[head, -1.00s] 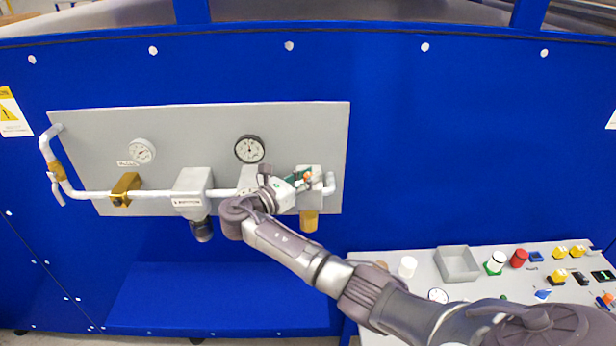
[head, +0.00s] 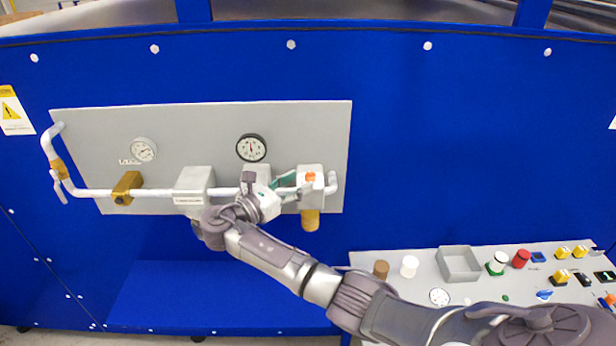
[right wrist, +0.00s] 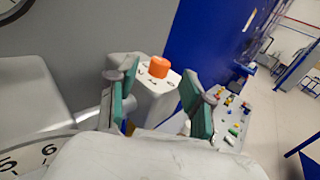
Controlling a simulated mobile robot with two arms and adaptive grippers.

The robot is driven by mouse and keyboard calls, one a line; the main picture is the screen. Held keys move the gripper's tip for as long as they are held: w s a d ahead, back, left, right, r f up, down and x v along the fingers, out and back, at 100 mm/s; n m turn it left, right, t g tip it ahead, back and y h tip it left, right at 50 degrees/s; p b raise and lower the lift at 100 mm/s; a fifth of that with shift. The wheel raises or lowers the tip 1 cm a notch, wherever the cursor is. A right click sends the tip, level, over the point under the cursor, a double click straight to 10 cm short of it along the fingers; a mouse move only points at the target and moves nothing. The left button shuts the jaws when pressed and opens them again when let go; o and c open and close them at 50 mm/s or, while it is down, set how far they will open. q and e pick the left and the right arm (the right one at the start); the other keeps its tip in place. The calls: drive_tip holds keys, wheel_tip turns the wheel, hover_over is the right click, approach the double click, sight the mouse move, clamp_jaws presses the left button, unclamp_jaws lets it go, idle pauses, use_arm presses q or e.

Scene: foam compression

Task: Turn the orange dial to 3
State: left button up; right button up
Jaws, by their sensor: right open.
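The orange dial (head: 310,176) sits on the front of a white box (head: 315,188) at the right end of the pipe. In the right wrist view the orange dial (right wrist: 158,67) stands on the white box (right wrist: 160,85), with dark marks around it too small to read. My right gripper (head: 291,186) is just left of the dial, apart from it. In the right wrist view my right gripper (right wrist: 160,98) is open and empty, its green-padded fingers spread, with the dial ahead between them. My left gripper is not in view.
The grey panel (head: 100,130) carries a pipe, a yellow valve block (head: 125,187), a round gauge (head: 251,148) and a brass bowl (head: 310,220) below the dial box.

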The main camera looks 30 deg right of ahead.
drive_tip(key=s+a, duration=0.1)
drive_tip(key=a, duration=0.6)
drive_tip(key=shift+s, duration=0.2)
